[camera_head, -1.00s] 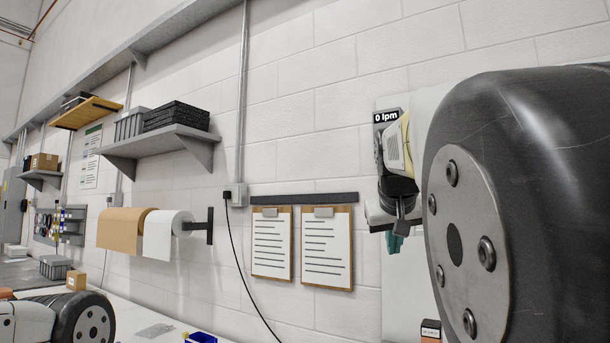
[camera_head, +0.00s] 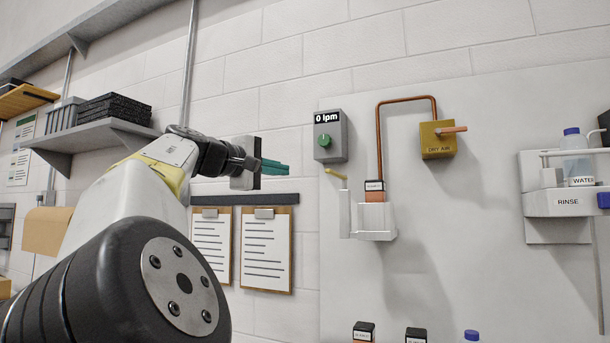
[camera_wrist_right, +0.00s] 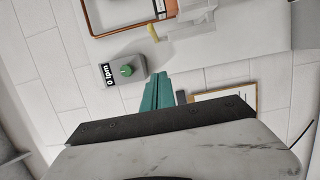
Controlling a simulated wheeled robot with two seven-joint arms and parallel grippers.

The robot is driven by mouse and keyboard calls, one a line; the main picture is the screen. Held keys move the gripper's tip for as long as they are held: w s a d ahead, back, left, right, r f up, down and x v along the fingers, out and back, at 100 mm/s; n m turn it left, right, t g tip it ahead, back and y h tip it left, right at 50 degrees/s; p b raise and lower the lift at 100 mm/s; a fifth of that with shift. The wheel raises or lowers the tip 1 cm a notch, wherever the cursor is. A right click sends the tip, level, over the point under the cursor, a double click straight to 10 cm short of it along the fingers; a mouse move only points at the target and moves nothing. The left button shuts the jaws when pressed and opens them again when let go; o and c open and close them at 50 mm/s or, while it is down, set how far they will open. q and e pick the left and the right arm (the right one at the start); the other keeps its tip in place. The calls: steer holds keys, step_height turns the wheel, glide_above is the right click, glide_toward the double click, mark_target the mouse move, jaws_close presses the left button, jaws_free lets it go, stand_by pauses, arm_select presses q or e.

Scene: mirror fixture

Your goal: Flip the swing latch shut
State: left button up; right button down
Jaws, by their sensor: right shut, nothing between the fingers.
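A white cradle (camera_head: 377,222) on the wall panel holds a small copper-coloured block with a dark, labelled top (camera_head: 374,190). At its left stands a white upright plate (camera_head: 344,212) with a yellow lever (camera_head: 335,173) above it. This looks like the swing latch, but I cannot tell its exact position. The cradle (camera_wrist_right: 188,22) and yellow lever (camera_wrist_right: 153,33) also show in the right wrist view. My right gripper (camera_head: 284,168) has teal fingers, shut and empty, left of the lever and apart from it. Its fingers (camera_wrist_right: 159,78) point toward the panel. My left gripper is out of view.
A grey flow box (camera_head: 330,136) with a green knob reads 0 lpm above the lever. A copper pipe (camera_head: 379,130) runs to a yellow DRY AIR valve (camera_head: 438,139). Clipboards (camera_head: 265,250) hang below my gripper. A RINSE holder (camera_head: 565,203) is at right.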

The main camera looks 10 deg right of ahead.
mark_target(337, 175)
steer(key=w+d, duration=0.4)
steer(key=d, duration=0.6)
steer(key=shift+w+d, duration=0.2)
steer(key=shift+d, duration=0.2)
steer(key=shift+d, duration=0.1)
stand_by(0.3)
